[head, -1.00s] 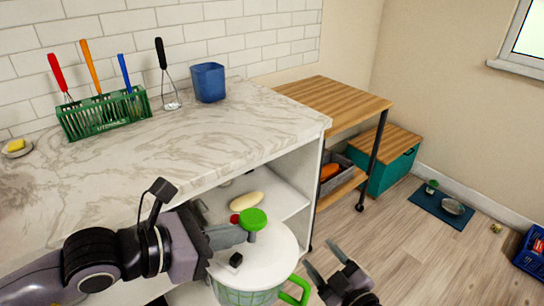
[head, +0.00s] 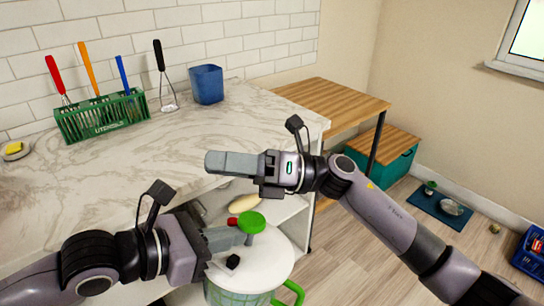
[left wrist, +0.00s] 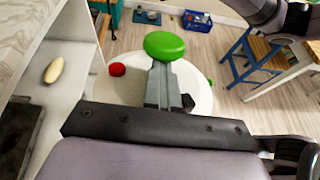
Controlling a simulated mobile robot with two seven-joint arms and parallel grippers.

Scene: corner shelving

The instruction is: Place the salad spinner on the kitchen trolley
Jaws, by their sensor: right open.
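The salad spinner (head: 265,262) has a white lid, a green knob (head: 251,222), a pale green basket and a green side handle. It is in front of the open shelf. My left gripper (head: 238,239) is closed at the stem under the knob; the left wrist view shows its fingers (left wrist: 164,86) together against the knob (left wrist: 164,45). My right gripper (head: 215,163) is open and empty, seen side-on above the counter's front edge. The kitchen trolley (head: 335,95) has a wooden top and dark legs, beyond the counter's right end. My right arm hides part of its lower half.
The marble counter (head: 210,130) holds a green utensil basket (head: 100,117) and a blue cup (head: 207,84). A pale oblong item (head: 245,201) lies on the shelf, and a red item (head: 232,221) shows beside the knob. The trolley's visible top is clear.

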